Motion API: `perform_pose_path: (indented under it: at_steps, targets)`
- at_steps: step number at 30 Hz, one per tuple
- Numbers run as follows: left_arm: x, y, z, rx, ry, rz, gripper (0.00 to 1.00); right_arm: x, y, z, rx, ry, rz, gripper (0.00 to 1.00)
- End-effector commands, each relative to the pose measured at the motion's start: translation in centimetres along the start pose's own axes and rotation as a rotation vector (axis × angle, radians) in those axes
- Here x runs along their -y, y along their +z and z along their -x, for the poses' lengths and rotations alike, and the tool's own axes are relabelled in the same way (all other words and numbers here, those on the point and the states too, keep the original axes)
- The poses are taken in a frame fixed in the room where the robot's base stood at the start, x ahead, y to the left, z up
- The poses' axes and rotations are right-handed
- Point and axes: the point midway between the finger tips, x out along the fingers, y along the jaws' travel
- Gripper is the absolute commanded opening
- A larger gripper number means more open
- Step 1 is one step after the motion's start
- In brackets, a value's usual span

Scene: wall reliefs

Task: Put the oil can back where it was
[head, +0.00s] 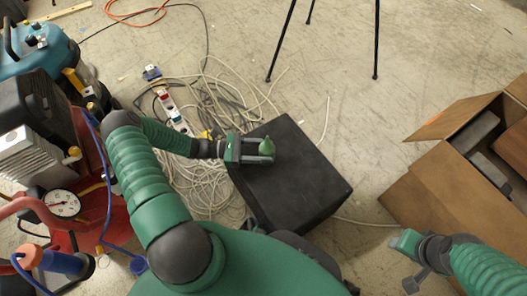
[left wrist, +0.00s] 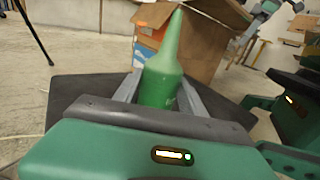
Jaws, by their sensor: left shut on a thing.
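The oil can is green with a tapered spout. It shows upright between the fingers in the left wrist view (left wrist: 162,75) and over the black box in the head view (head: 267,147). My left gripper (head: 262,150) is shut on the oil can, with one finger on each side of it. The black box (head: 300,185) lies below the gripper; its flat top is otherwise bare. Whether the can's base touches the box top is hidden. My right gripper (head: 405,240) is at the lower right, beside the cardboard box, and its fingers are hard to make out.
An open cardboard box (head: 435,190) stands at right with flaps out. Tangled cables (head: 215,95) and a power strip (head: 172,108) lie behind the black box. A red compressor with a gauge (head: 62,203) stands at left. Tripod legs (head: 376,45) stand at the back.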

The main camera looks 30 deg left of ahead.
Motion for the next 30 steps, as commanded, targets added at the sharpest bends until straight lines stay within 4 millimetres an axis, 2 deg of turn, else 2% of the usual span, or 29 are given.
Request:
perform_pose_path:
  at_steps: [1,6,15,17,24,30]
  targets:
    - [0.0,-0.1,0.0,0.0,0.0,0.0,0.51,0.0,0.0,-0.1,0.0,0.0,0.0,0.46]
    - [0.0,-0.1,0.0,0.0,-0.001,0.0,0.7,0.0,0.0,0.0,0.0,0.0,0.0,0.46]
    - [0.0,0.3,0.0,0.0,0.0,0.0,0.7,0.0,0.0,0.2,0.0,0.0,0.0,0.46]
    - [0.0,0.4,0.7,0.0,0.001,0.0,0.7,0.0,-0.1,0.6,0.001,0.0,0.0,0.46]
    - [0.0,0.5,5.5,-0.001,0.002,0.0,0.7,0.0,-0.7,2.8,0.0,0.0,0.0,0.46]
    - [0.1,0.1,7.5,0.0,-0.001,0.001,0.7,0.0,-0.7,3.1,0.0,0.0,0.0,0.46]
